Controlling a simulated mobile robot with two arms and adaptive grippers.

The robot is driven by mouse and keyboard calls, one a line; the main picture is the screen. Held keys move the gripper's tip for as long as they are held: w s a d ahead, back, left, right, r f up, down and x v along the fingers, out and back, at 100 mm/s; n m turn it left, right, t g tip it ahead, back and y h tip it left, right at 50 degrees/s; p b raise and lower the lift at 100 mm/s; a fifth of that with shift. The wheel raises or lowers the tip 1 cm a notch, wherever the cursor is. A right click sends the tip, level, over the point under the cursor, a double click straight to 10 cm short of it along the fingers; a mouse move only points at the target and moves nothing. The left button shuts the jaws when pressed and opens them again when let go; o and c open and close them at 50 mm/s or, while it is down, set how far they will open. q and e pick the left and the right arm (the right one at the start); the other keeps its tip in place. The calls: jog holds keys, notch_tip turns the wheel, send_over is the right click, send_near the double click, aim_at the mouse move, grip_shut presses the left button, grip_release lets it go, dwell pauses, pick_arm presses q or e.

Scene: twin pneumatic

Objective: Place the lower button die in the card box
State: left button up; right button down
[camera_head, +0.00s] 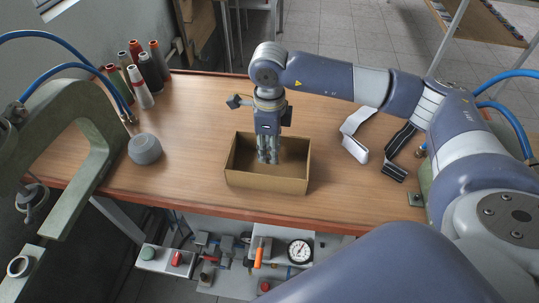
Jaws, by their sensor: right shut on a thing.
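The card box (266,185) is an open brown box on the wooden table, near its front edge. My right gripper (268,161) points straight down into the box, with its fingertips inside the walls. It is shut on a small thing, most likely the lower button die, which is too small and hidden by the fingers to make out. I cannot tell whether it touches the box floor. My left gripper is not in view.
A grey round object (145,149) and several thread cones (139,88) stand on the left of the table. A green C-shaped press frame (85,135) is at the left edge. White (356,137) and black (399,153) straps lie right of the box.

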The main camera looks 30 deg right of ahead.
notch_tip(320, 180, down, 3)
jog(key=shift+s+f+p, duration=0.1)
jog(key=shift+p, duration=0.4)
jog(key=shift+f, duration=0.25)
jog(key=shift+f, duration=0.1)
jog(key=shift+f+b, duration=0.15)
jog(key=shift+b, duration=0.15)
jog(key=c, duration=1.3)
grip_release()
